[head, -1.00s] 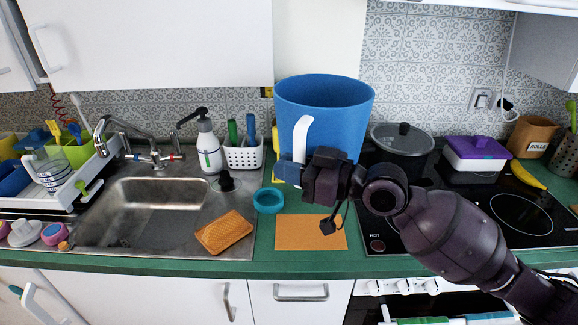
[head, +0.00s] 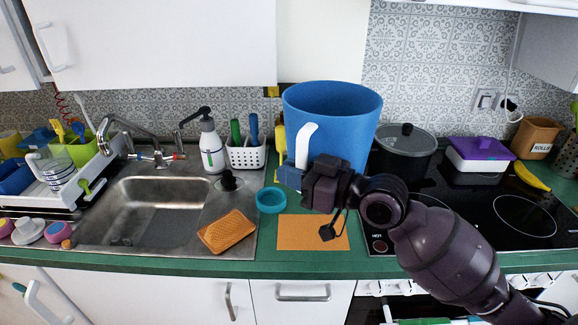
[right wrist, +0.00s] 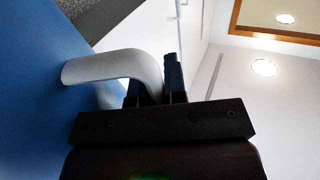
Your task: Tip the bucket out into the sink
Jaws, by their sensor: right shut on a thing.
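The blue bucket (head: 340,125) is upright above the counter, right of the sink (head: 160,205), with its white handle (head: 305,143) facing me. My right gripper (head: 300,176) is shut on the handle. In the right wrist view the white handle (right wrist: 115,68) runs in between the dark fingers (right wrist: 155,92), with the blue bucket wall (right wrist: 35,110) at the left. The bucket's inside shows only at its upper rim, so I cannot see what it holds. The basin is empty where visible. My left gripper is not in view.
An orange sponge (head: 227,231) lies at the sink's right front edge, near a teal ring (head: 271,200). A soap bottle (head: 211,145), white caddy (head: 246,153) and tap (head: 130,135) stand behind. A lidded pot (head: 404,150) is close right of the bucket. An orange mat (head: 312,233) lies in front.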

